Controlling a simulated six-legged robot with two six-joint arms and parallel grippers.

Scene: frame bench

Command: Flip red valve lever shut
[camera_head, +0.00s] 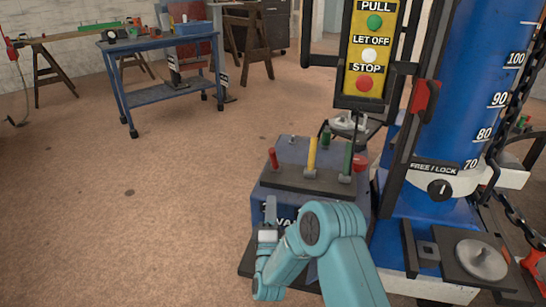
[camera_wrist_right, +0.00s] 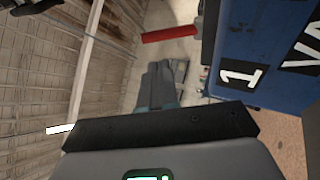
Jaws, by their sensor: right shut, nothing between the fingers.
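The red lever (camera_head: 273,158) stands up from the left end of the dark top plate of a blue valve box (camera_head: 258,197), leaning slightly left. It also shows in the right wrist view as a red bar (camera_wrist_right: 169,34) beside the blue box (camera_wrist_right: 270,50). My right gripper (camera_head: 270,211) is shut and empty, in front of the box's left front corner and below the red lever, apart from it. Its grey fingers show in the wrist view (camera_wrist_right: 158,85). A yellow lever (camera_head: 311,155) and a green lever (camera_head: 348,162) stand on the same plate. My left gripper is out of view.
A yellow button panel (camera_head: 371,50) hangs behind the box. A blue cylinder (camera_head: 486,70) with a scale and a FREE/LOCK knob (camera_head: 440,189) stands at right. A blue cart (camera_head: 165,95) is far left. The floor left of the box is clear.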

